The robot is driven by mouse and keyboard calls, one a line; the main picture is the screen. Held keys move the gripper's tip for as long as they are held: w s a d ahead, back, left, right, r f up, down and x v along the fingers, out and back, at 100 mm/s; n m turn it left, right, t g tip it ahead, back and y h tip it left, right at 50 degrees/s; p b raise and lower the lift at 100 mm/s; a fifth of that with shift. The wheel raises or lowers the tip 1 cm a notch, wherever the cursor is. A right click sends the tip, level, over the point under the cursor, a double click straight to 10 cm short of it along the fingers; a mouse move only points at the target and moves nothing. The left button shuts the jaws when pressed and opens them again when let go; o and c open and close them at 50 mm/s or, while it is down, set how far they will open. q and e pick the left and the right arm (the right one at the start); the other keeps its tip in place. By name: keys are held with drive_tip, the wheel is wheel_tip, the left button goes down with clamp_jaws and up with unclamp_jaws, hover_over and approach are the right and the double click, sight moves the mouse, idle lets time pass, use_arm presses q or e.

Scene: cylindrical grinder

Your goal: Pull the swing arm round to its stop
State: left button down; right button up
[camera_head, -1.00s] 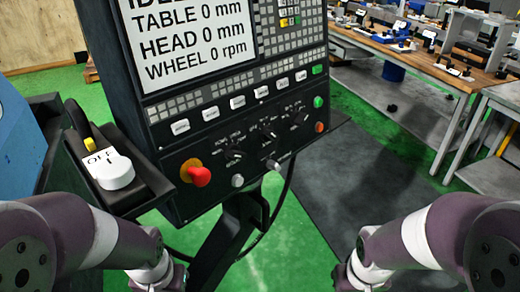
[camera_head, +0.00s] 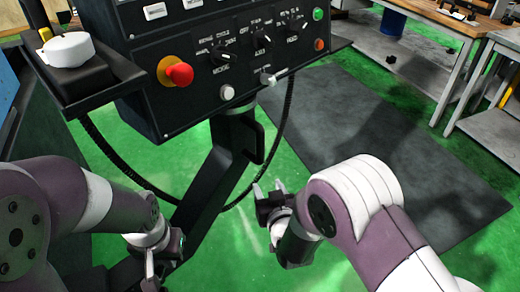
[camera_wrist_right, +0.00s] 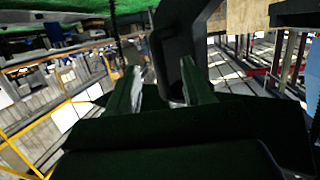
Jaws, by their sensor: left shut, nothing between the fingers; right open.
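The black swing arm (camera_head: 212,178) slopes down and left under the control panel (camera_head: 215,80) in the head view. A dark loop-like handle (camera_head: 258,138) sits on its right side near the top. My right gripper (camera_head: 268,187) is open just below and right of this handle, apart from it as far as I can tell. In the right wrist view the open fingers (camera_wrist_right: 165,88) point toward a dark upright part (camera_wrist_right: 172,45), with nothing clearly gripped. My left gripper (camera_head: 150,264) is shut and empty at the lower left, near the swing arm's lower end, partly hidden by its own wrist.
A black cable (camera_head: 280,140) loops beside the swing arm. A red stop button (camera_head: 179,74) sticks out from the panel. A dark mat (camera_head: 380,150) and green floor lie clear at right; workbenches (camera_head: 440,20) stand beyond.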

sight(261, 142)
wheel_tip(261, 142, up, 6)
drive_tip(key=w+t, duration=0.2)
drive_tip(key=t, duration=0.1)
drive_tip(key=w, duration=0.4)
drive_tip(key=w+a, duration=0.1)
drive_tip(key=w, duration=0.6)
drive_tip(key=shift+w+a+f, duration=0.2)
drive_tip(key=shift+w+a, duration=0.2)
drive_tip(key=shift+c, duration=0.3)
clamp_jaws()
